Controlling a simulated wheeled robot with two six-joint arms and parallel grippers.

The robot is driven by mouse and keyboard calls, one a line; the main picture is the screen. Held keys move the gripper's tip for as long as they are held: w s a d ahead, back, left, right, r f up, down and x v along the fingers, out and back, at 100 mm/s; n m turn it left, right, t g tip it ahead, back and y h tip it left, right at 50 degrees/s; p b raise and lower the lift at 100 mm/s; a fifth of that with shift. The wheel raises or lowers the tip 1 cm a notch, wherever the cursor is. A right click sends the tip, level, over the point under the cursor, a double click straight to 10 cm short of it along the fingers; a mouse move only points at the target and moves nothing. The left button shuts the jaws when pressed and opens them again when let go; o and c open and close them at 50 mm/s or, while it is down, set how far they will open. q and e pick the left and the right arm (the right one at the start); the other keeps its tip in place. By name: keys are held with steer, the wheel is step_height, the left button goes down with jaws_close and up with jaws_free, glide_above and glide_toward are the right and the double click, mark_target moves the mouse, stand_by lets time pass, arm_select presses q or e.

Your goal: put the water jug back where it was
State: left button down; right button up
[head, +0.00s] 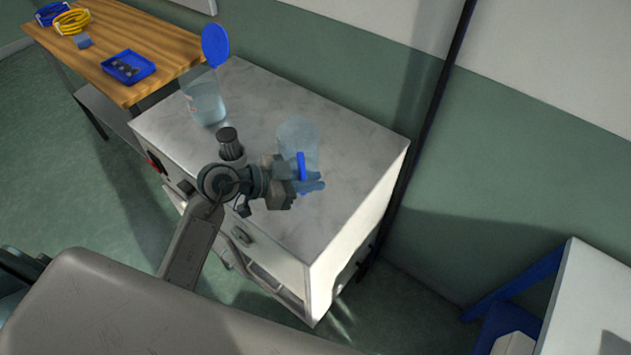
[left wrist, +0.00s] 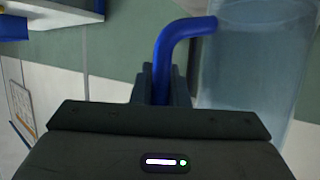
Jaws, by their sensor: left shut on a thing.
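The water jug (head: 298,137) is a clear, bluish vessel with a blue handle (head: 301,166). In the head view it appears over the right part of the marble-topped cabinet (head: 345,165); I cannot tell whether its base touches the top. My left gripper (head: 305,184) is shut on the blue handle. In the left wrist view the handle (left wrist: 176,50) runs down between the fingers, and the jug's clear body (left wrist: 255,65) is just right of it. My right gripper is not in view.
A clear container (head: 206,102) with a raised blue lid (head: 215,45) stands at the cabinet's back left. A dark-capped object (head: 229,142) is close to my left wrist. A wooden table (head: 125,35) holds a blue tray (head: 128,68) and cable coils (head: 72,20). The cabinet's right part has bare surface.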

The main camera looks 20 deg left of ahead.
arm_select(q)
steer(key=shift+w+d+f+p, duration=0.15)
steer(key=shift+w+f, duration=0.15)
steer(key=shift+f, duration=0.3)
steer(key=shift+w+d+f+p, duration=0.1)
steer(key=shift+w+f, duration=0.15)
steer(key=shift+f, duration=0.35)
steer(key=shift+w+d+f+p, duration=0.15)
steer(key=shift+w+f, duration=0.15)
steer(key=shift+f, duration=0.3)
steer(key=shift+a, duration=0.1)
steer(key=c, duration=1.4)
jaws_free()
steer(key=shift+f, duration=0.15)
steer(key=b+v, duration=0.2)
steer(key=v, duration=1)
